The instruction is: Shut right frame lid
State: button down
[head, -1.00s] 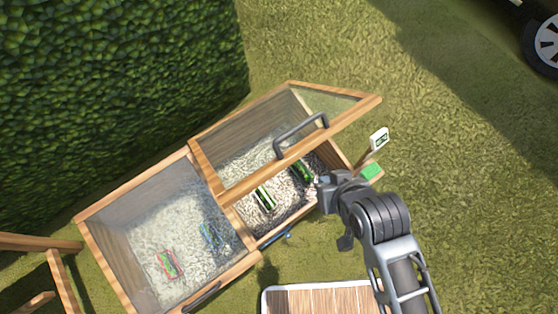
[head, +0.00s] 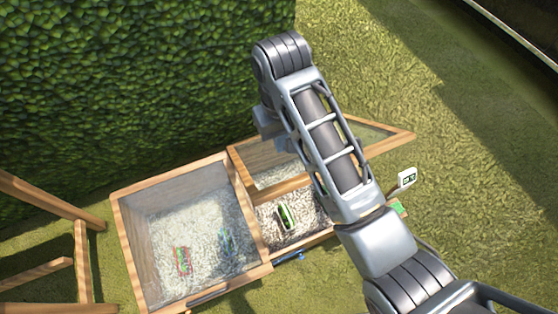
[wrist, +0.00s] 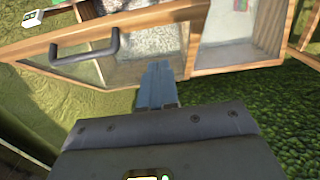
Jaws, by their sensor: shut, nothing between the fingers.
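The right frame lid (head: 384,131) is raised at an angle over the right cold frame (head: 318,236). My arm hides much of it in the head view. In the wrist view, the lid's wooden rail (wrist: 160,17), dark handle (wrist: 85,46) and glass (wrist: 122,72) show on the left and top. My gripper (wrist: 158,68) is shut and empty, with its fingertips in front of the lid's glass. I cannot tell whether they touch it. In the head view my arm reaches over the lid towards the hedge, and the fingertips are hidden.
The left cold frame (head: 118,225) has its glass lid down. A green-and-white packet (head: 286,216) lies on the gravel in the right frame. A small white sign (head: 406,178) stands to the right. A wooden structure (head: 82,262) stands at lower left, and a hedge (head: 130,80) is behind.

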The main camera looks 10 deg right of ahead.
send_over(285, 184)
jog(key=w, duration=0.3)
jog(key=f, duration=0.9)
jog(key=shift+s+a+f, duration=0.25)
jog(key=shift+a+f, duration=0.05)
jog(key=shift+a, duration=0.1)
jog(key=shift+s+d+f, duration=0.3)
jog(key=shift+s+f, duration=0.45)
jog(key=shift+s+d+f, duration=0.15)
jog(key=shift+s+f, duration=0.3)
jog(key=shift+f, duration=0.15)
jog(key=shift+f, duration=0.1)
